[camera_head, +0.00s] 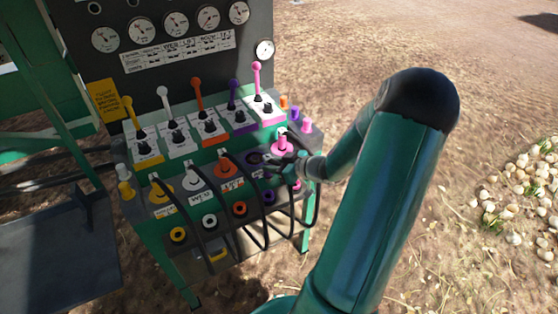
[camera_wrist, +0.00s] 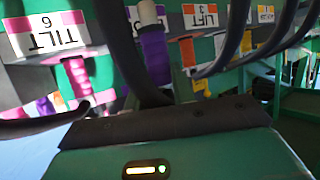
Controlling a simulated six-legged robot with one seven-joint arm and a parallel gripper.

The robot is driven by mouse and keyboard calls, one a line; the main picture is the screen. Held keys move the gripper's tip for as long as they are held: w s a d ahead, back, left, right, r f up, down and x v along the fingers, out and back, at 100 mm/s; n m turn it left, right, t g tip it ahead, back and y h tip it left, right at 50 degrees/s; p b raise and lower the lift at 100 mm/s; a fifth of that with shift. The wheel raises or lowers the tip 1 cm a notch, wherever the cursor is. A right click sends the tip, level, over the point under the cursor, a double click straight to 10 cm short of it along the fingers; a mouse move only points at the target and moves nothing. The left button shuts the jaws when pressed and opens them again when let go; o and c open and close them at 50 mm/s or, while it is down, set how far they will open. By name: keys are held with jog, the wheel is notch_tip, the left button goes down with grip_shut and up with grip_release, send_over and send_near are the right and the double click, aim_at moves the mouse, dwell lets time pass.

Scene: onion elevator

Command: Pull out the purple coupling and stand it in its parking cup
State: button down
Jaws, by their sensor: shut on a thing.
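The purple coupling (camera_wrist: 155,57) stands in front of my gripper in the wrist view, with a pale nose showing at its end. My gripper (camera_head: 277,168) is shut on it at the right part of the valve bench. My jaws hide most of the coupling in the head view. The purple station's socket (camera_head: 255,158) looks dark; I cannot tell whether the nose is fully clear of it. Upright purple piece (camera_head: 294,113) stands on the bench's right end, between an orange one and a pink one; I cannot tell which part is the parking cup.
The pink coupling (camera_head: 283,143) stands close beside my gripper; it also shows by the TILT label (camera_wrist: 75,77). Black hoses (camera_head: 247,200) loop in front of the bench. Coloured levers (camera_head: 197,95) rise behind. Open dirt lies to the right, with onions (camera_head: 520,190).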

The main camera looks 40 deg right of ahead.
aim_at(270, 178)
jog(key=shift+w+a+f, duration=0.1)
jog(key=shift+f, duration=1.5)
jog(key=shift+w+a+f, duration=0.1)
jog(key=shift+f, duration=1.45)
jog(key=shift+s+f, duration=0.1)
jog(key=shift+f, duration=1.55)
dwell(0.6)
jog(key=c, duration=0.7)
grip_release()
notch_tip(270, 178, up, 7)
dwell(0.8)
